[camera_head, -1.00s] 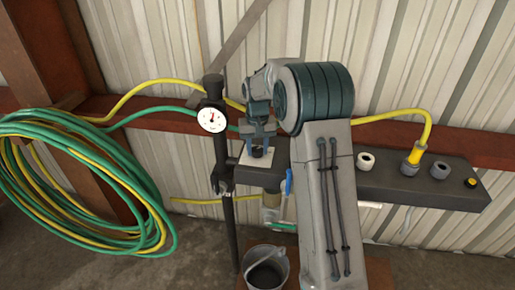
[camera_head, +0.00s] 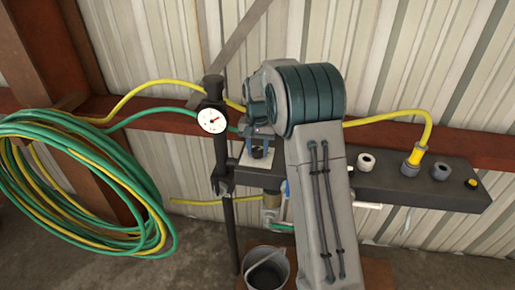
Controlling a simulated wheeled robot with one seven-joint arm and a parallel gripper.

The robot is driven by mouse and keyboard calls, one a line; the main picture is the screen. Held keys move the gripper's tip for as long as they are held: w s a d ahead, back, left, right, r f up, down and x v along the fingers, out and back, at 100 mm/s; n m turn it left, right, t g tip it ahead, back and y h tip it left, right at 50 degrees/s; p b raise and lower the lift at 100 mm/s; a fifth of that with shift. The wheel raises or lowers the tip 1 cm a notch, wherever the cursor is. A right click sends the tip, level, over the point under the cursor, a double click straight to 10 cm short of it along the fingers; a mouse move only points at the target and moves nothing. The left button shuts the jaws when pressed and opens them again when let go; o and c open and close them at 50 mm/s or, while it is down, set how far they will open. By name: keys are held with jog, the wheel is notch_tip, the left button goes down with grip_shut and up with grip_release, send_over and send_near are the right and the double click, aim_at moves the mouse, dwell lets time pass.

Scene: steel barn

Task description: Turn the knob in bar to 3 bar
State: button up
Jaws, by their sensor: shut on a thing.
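A dark knob (camera_head: 257,153) sits on a pale square plate (camera_head: 246,160) at the left part of the dark bar-shaped panel. My gripper (camera_head: 258,149) points down and is shut on the knob, with its blue fingers at the knob's sides. My arm hides part of the panel to the right of it. A round white pressure gauge (camera_head: 211,121) with a red needle is on the black post left of the knob. Its needle points up and to the right. The numbers on the dial are too small to read.
The panel (camera_head: 385,187) carries white and grey fittings, a yellow hose connector (camera_head: 414,158) and a yellow button (camera_head: 471,183) on the right. Coiled green and yellow hoses (camera_head: 75,195) hang at left. A bucket (camera_head: 266,272) stands below.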

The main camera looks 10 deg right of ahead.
aim_at(258, 150)
jog(key=shift+r, duration=0.1)
jog(key=o, duration=1)
notch_tip(258, 150, up, 14)
jog(key=shift+f, duration=0.1)
jog(key=s+r+n+t, duration=0.2)
jog(key=s, duration=1.4)
jog(key=s+f, duration=0.2)
jog(key=s, duration=0.3)
jog(key=s+f+n, duration=0.1)
jog(key=s+f, duration=0.1)
jog(key=s, duration=0.4)
jog(key=s+f+n+t, duration=0.1)
jog(key=s+f, duration=0.1)
jog(key=s, duration=0.4)
jog(key=shift+f, duration=0.4)
